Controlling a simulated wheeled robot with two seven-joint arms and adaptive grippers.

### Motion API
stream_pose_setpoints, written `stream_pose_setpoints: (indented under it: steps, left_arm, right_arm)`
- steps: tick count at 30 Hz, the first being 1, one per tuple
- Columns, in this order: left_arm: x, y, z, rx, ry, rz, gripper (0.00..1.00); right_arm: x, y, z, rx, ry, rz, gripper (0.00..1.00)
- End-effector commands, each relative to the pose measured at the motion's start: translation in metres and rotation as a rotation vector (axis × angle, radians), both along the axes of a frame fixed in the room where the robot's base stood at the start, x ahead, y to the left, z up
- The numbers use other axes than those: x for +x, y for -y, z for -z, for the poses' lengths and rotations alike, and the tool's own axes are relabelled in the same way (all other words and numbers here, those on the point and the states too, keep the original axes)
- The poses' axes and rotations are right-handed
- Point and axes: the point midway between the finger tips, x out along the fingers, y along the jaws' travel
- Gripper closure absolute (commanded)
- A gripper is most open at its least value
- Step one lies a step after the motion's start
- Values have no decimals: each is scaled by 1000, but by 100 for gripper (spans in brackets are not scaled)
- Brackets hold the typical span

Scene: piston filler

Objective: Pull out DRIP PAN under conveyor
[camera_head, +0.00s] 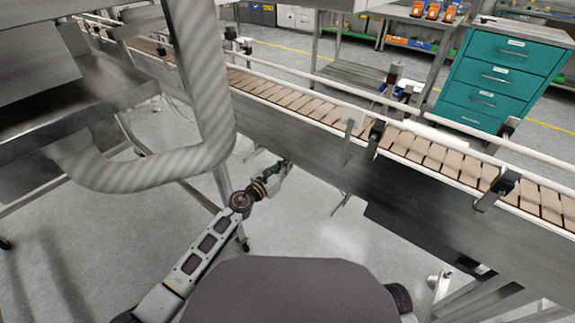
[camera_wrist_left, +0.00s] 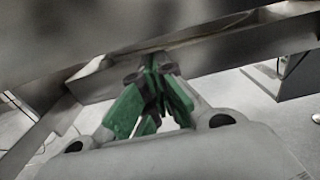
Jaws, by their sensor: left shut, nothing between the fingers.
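The conveyor (camera_head: 400,185) runs from upper left to lower right with tan slats and a grey metal side. A dark flat part (camera_head: 410,232) shows below its side at the right; I cannot tell whether it is the drip pan. My left gripper (camera_head: 287,166) is low at the conveyor's near lower edge. In the left wrist view its green fingers (camera_wrist_left: 155,85) are shut and empty, close to the underside of a grey metal edge (camera_wrist_left: 190,48). I cannot tell whether they touch it. My right gripper is not in view.
A thick curved grey tube (camera_head: 190,160) and a steel frame stand at the left, close to my left arm. A teal drawer cabinet (camera_head: 500,75) stands beyond the conveyor. Bare floor (camera_head: 310,225) shows on the near side, below the conveyor.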

Motion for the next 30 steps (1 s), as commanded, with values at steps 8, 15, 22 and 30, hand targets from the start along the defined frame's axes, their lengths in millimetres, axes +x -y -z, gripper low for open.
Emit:
stream_pose_setpoints:
  steps: [8, 15, 22, 30]
  left_arm:
    - [4, 3, 0, 1, 0, 0, 100]
    - [4, 3, 0, 1, -1, 1, 100]
    - [12, 8, 0, -1, 1, 1, 100]
    - [30, 22, 0, 0, 0, 1, 100]
  right_arm:
    - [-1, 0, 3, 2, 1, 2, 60]
    - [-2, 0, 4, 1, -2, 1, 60]
    - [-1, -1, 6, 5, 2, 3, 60]
    - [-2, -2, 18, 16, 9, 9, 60]
